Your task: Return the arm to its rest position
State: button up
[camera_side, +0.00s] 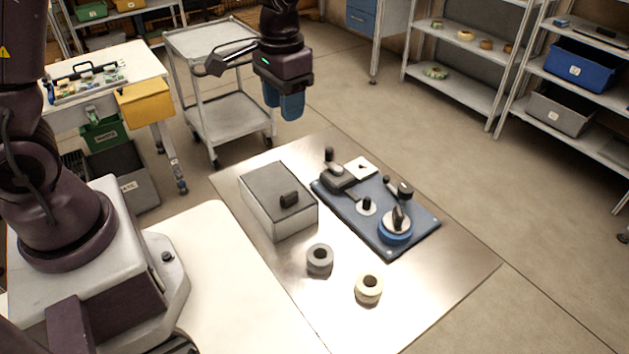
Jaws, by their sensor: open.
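My gripper (284,101) hangs in the air above and behind the metal work plate, with its blue fingers pointing down. It is open and nothing shows between the fingers. A blue fixture board (415,215) lies on the plate, below and to the right of my gripper. A blue reel (394,231) with a dark knob on top sits at its front. A grey reel (320,259) and a cream reel (368,289) lie flat on the plate in front of the board, apart from each other.
A grey box (277,200) with a dark handle stands left of the board. A grey cart (222,113) stands behind the plate on the left. Shelves (460,88) stand at the back right. The plate's front right part (440,280) is clear.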

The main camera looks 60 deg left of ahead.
jog(key=s+d+r+t, duration=0.2)
jog(key=s+r+t, duration=0.3)
jog(key=s+r, duration=0.8)
jog(key=s, duration=0.3)
jog(key=shift+d+r+t, duration=0.15)
jog(key=shift+d+t, duration=0.05)
jog(key=shift+t, duration=0.2)
